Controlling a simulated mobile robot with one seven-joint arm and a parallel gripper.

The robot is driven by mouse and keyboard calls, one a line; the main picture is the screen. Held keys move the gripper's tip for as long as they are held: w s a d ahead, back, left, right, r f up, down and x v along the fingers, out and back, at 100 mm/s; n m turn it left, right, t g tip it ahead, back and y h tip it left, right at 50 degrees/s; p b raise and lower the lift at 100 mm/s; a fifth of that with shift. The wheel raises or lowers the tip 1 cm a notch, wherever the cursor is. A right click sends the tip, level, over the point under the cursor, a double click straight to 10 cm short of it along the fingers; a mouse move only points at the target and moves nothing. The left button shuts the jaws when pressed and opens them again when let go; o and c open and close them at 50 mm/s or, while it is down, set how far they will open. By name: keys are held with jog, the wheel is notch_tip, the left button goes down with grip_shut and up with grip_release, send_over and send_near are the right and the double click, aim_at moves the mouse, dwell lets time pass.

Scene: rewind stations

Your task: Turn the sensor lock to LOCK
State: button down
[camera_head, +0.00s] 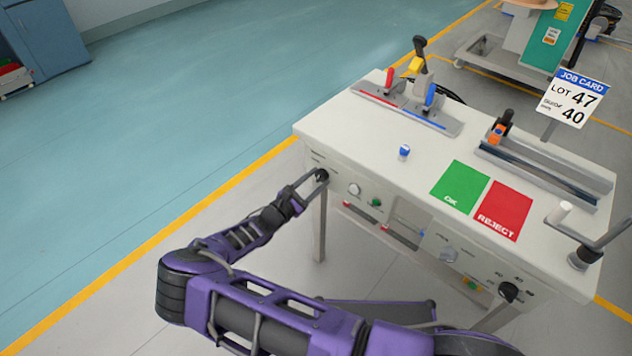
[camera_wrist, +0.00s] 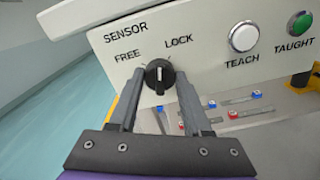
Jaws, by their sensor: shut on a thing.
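The sensor lock is a black knob (camera_wrist: 158,76) on the white front panel (camera_wrist: 230,75), below the words SENSOR, FREE and LOCK. FREE is at its upper left and LOCK at its upper right. Its white mark looks roughly upright, between the two words; I cannot tell its exact setting. My gripper (camera_wrist: 160,84) is shut on the knob, one finger on each side. In the head view the knob (camera_head: 322,175) is at the left end of the station's front, with my gripper (camera_head: 312,181) reaching it from the lower left.
A white TEACH button (camera_wrist: 244,38) and a green TAUGHT button (camera_wrist: 300,24) sit right of the knob. The station's top (camera_head: 350,135) carries levers, a blue-capped item (camera_head: 404,152), a green OK patch (camera_head: 460,187) and a red REJECT patch (camera_head: 503,210).

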jog(key=m+b, duration=0.1)
jog(key=m, duration=0.4)
jog(key=shift+m, duration=0.4)
dwell(0.4)
jog(key=shift+c, duration=1.7)
grip_release()
jog(key=v, duration=1.7)
jog(key=shift+s+p, duration=0.2)
jog(key=shift+p, duration=0.1)
jog(key=shift+a, duration=0.15)
